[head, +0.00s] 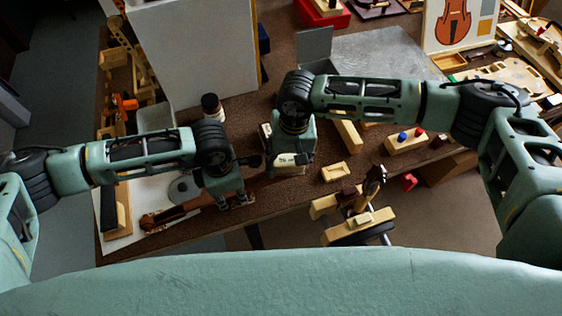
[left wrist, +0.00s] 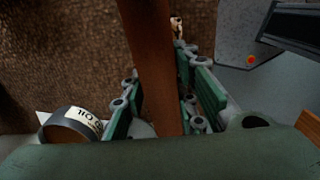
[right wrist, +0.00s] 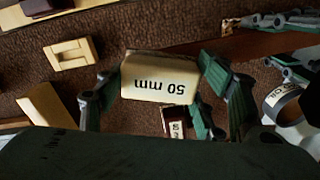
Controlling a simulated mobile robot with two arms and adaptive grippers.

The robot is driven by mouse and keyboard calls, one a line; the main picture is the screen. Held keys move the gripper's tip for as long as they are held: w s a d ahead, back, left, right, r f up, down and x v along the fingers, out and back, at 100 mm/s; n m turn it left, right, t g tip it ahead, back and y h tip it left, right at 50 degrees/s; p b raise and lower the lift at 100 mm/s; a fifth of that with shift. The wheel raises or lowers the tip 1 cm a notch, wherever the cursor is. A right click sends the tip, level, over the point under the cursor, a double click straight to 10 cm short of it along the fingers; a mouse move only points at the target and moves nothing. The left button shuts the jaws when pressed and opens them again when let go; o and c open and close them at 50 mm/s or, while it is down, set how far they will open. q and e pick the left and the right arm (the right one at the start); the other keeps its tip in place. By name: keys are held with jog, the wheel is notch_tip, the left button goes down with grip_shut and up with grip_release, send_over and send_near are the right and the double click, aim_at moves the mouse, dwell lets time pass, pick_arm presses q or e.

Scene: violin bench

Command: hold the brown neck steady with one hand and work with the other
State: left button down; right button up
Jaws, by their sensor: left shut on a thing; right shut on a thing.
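The brown neck (head: 188,209) lies slanting across the left of the bench in the head view, its scroll end at the lower left. My left gripper (head: 238,203) is shut around it; in the left wrist view the neck (left wrist: 152,60) runs between the green finger pads (left wrist: 165,105). My right gripper (head: 290,157) is shut on a cream block marked "50 mm" (right wrist: 158,88), gripped by its two ends. The block (head: 287,160) is near the right end of the neck; I cannot tell whether they touch. The neck's middle is partly hidden by my left gripper.
A dark bottle (head: 212,105) stands behind my left gripper. A small wooden block (head: 335,171) and a holder with blue and red knobs (head: 408,141) lie to the right. A wooden clamp-like fixture (head: 355,226) is at the front edge. A white panel (head: 193,50) stands behind.

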jog(key=shift+w+d, duration=0.15)
jog(key=shift+d, duration=0.3)
jog(key=shift+d+r, duration=0.15)
jog(key=shift+r, duration=2.8)
jog(key=shift+w+d+r, duration=0.1)
jog(key=shift+r, duration=1.4)
